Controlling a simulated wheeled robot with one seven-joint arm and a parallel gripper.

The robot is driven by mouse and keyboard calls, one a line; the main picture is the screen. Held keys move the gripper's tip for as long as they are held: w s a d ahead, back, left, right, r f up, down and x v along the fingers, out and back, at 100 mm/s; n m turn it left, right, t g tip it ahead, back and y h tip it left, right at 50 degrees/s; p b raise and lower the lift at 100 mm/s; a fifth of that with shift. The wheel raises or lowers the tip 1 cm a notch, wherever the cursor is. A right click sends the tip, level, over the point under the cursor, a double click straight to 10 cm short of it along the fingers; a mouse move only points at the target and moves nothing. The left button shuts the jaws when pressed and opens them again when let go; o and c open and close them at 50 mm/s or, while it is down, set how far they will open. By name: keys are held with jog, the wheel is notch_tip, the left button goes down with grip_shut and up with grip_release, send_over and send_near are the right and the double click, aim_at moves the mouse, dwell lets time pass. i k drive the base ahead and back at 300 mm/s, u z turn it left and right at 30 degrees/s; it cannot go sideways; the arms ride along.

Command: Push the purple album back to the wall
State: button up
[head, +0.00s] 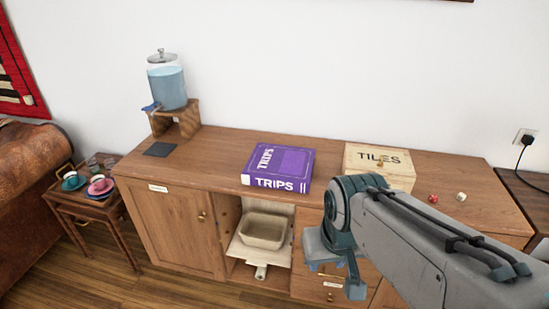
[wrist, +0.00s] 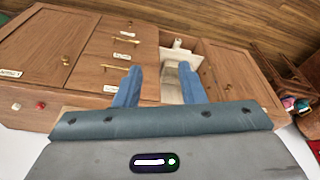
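The purple album (head: 280,165), marked TRIPS on cover and spine, lies flat on the wooden cabinet top (head: 215,155). Its spine faces the front, close to the cabinet's front edge. A strip of bare wood shows between its back and the white wall (head: 300,70). My gripper (head: 335,275) is in front of the cabinet, lower in the picture and right of the album, apart from it. In the wrist view its two blue fingers (wrist: 160,85) are spread with nothing between them. The album cannot be made out in the wrist view.
A wooden TILES box (head: 378,169) stands right of the album, with red (head: 433,198) and white (head: 461,196) dice beyond. A drink dispenser (head: 167,85) on a stand and a dark coaster (head: 160,149) are left. An open compartment holds a basin (head: 263,230).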

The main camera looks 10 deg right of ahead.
aim_at(279, 166)
jog(key=u, duration=0.55)
jog(key=k, duration=0.65)
jog(key=u, duration=0.8)
jog(key=i, duration=0.85)
jog(key=z, duration=0.4)
jog(key=i, duration=0.8)
jog(key=z, duration=1.35)
jog(key=i, duration=0.35)
jog(key=z, duration=0.25)
